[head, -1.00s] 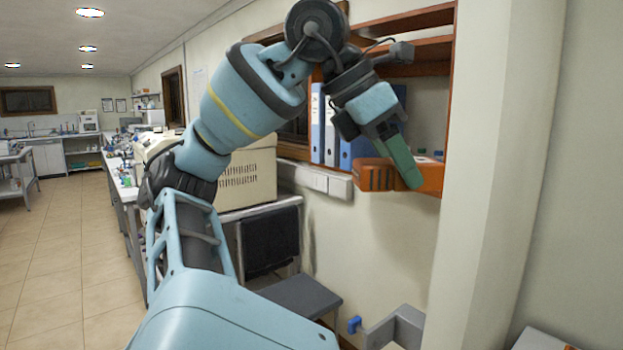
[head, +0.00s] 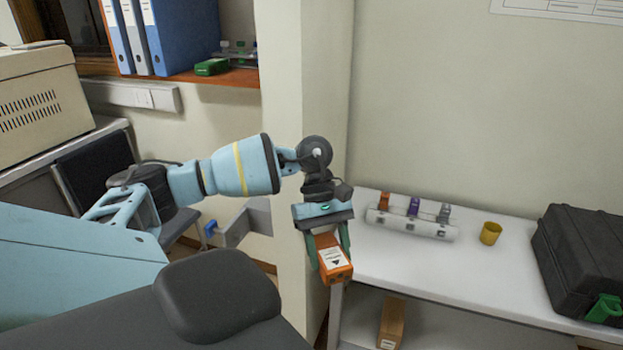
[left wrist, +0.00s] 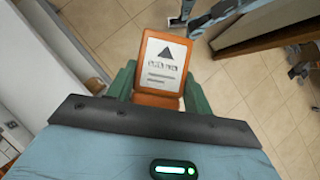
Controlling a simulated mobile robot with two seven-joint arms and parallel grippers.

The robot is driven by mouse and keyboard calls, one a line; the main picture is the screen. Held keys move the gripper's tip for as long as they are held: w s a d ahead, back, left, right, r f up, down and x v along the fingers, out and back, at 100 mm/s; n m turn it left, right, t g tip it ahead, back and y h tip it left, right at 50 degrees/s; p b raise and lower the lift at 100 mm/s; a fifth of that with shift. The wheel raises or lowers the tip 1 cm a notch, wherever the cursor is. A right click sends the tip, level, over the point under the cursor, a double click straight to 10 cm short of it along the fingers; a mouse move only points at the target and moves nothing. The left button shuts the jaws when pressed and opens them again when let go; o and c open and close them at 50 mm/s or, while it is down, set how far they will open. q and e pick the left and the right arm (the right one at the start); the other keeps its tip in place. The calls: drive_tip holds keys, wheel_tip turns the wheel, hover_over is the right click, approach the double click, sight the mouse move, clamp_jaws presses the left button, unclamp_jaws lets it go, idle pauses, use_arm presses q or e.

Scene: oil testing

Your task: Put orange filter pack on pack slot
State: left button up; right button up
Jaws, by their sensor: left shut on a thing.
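My left gripper (head: 329,248) is shut on the orange filter pack (head: 336,271), a small orange box with a white label and black triangle. The pack hangs below the gripper, in front of the white table's left end. In the left wrist view the pack (left wrist: 161,98) sits between the two green fingers, its label facing the camera, with tiled floor behind it. A white holder (head: 411,224) with orange, purple and grey tabs lies on the table to the right of the gripper; it may be the pack slot. My right gripper is in neither view.
A yellow cup (head: 490,233) and a black case (head: 585,262) stand on the white table (head: 470,280). A brown-orange box (head: 392,322) is on the lower shelf. A wall corner pillar (head: 308,90) rises behind my left arm. The table's front middle is clear.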

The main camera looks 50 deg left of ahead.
use_arm(q)
drive_tip(key=s+d+f+m+g+y, duration=0.2)
drive_tip(key=d+f+m+y, duration=0.1)
drive_tip(key=d+f+m, duration=0.4)
drive_tip(key=s+d+f+m+g+y, duration=0.2)
drive_tip(key=d+f+m+y, duration=0.1)
drive_tip(key=d+f+m, duration=0.3)
wheel_tip(320, 180, down, 2)
drive_tip(key=shift+s+d+f+m, duration=0.15)
drive_tip(key=shift+s+d+m, duration=0.25)
drive_tip(key=shift+d, duration=0.2)
